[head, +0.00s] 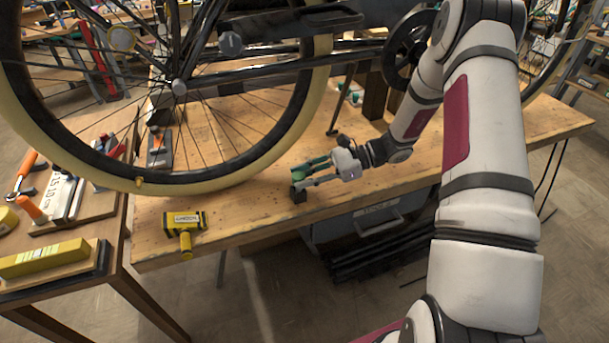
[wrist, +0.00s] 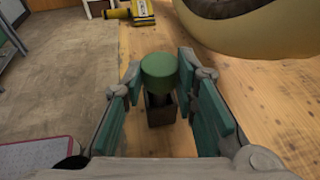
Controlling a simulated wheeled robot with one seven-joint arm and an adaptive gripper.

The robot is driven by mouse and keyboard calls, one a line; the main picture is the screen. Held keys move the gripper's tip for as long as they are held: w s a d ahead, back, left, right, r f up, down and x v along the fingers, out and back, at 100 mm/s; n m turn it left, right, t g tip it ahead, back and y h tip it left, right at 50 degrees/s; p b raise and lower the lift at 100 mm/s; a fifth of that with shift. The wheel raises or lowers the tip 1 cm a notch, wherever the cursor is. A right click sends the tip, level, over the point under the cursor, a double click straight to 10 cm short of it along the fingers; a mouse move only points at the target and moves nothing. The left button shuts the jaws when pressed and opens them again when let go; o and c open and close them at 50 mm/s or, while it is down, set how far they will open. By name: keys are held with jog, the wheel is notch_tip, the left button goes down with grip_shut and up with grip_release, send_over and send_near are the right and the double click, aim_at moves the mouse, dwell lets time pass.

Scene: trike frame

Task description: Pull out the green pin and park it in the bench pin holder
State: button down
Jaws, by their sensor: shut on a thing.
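The green pin shows in the wrist view as a round green head (wrist: 159,70) with a dark shank below it. My gripper (wrist: 158,78) has one finger on each side of the head and is shut on it. The bench pin holder (wrist: 162,117) is a small dark square block directly below the head, and the shank meets its open top. I cannot tell how deep the shank sits. In the head view my gripper (head: 298,177) is low over the bench's front edge, right above the dark holder (head: 298,195); the pin is hard to separate from the green finger pads.
The trike wheel (head: 170,187) stands over the bench (head: 230,215), left of and behind my gripper. A yellow-and-black mallet (head: 184,222) lies near the front left edge. A side table at the left holds tools and a yellow block (head: 45,258). Bench right of my gripper is mostly clear.

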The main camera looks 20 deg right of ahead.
jog(key=shift+f, duration=0.25)
jog(key=c, duration=1.2)
grip_release()
jog(key=shift+d, duration=0.1)
jog(key=v, duration=1.2)
jog(key=shift+r, duration=0.15)
